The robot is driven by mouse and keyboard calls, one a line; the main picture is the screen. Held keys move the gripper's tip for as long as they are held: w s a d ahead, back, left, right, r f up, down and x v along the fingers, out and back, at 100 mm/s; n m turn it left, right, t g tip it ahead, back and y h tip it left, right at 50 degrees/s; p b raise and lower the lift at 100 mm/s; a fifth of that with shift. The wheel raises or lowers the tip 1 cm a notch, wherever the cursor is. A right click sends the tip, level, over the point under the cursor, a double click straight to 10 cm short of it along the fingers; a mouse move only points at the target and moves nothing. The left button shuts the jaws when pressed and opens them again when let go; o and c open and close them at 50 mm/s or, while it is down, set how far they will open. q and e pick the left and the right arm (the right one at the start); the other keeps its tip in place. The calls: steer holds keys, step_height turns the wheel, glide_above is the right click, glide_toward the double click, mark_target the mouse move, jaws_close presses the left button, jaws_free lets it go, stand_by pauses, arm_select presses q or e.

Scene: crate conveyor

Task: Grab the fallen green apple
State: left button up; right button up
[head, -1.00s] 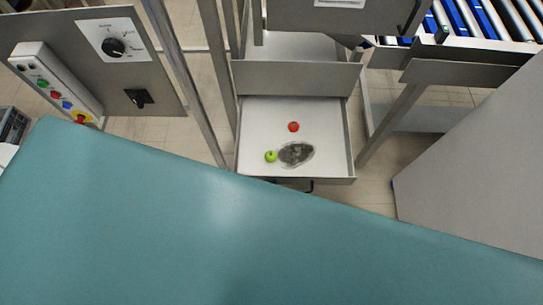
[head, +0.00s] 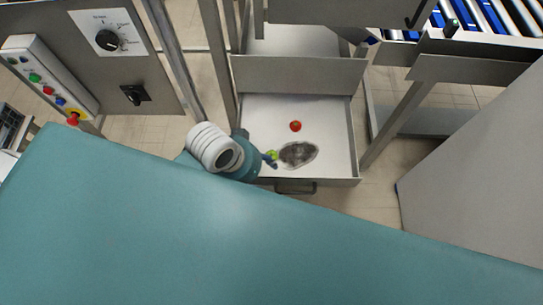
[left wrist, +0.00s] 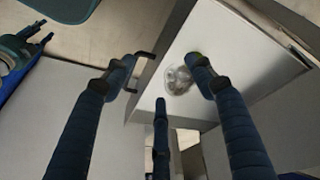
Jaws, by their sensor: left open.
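The green apple (head: 272,154) lies in an open metal drawer (head: 335,170), at its near left side; my left gripper partly hides it. My left gripper (head: 269,160) is open, with its fingers over the near left edge of the drawer, close to the apple. Contact cannot be made out. A gripper that seems to be my right one (left wrist: 30,42) shows at the left edge there.
A red fruit (head: 296,126) and a grey oval patch (head: 298,154) are in the drawer, right of the apple. The drawer has a black handle (head: 296,188) in front. Another metal front (head: 300,75) stands behind it. A control panel (head: 50,80) is at upper left.

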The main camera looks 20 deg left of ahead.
arm_select(q)
steer(key=w+d+m+g, duration=0.1)
steer(key=w+d, duration=0.1)
steer(key=w, duration=0.2)
steer(key=g, duration=0.2)
glide_toward(270, 154)
steer(key=f, duration=0.2)
steer(key=s+d+f, duration=0.1)
steer(key=f, duration=0.1)
steer(key=shift+s+d, duration=0.1)
steer(key=shift+w+x, duration=0.2)
steer(key=shift+x, duration=0.8)
steer(key=shift+w+x, duration=0.15)
steer(key=shift+x, duration=0.8)
steer(key=shift+w+x, duration=0.2)
steer(key=shift+x, duration=0.8)
steer(key=c, duration=1.1)
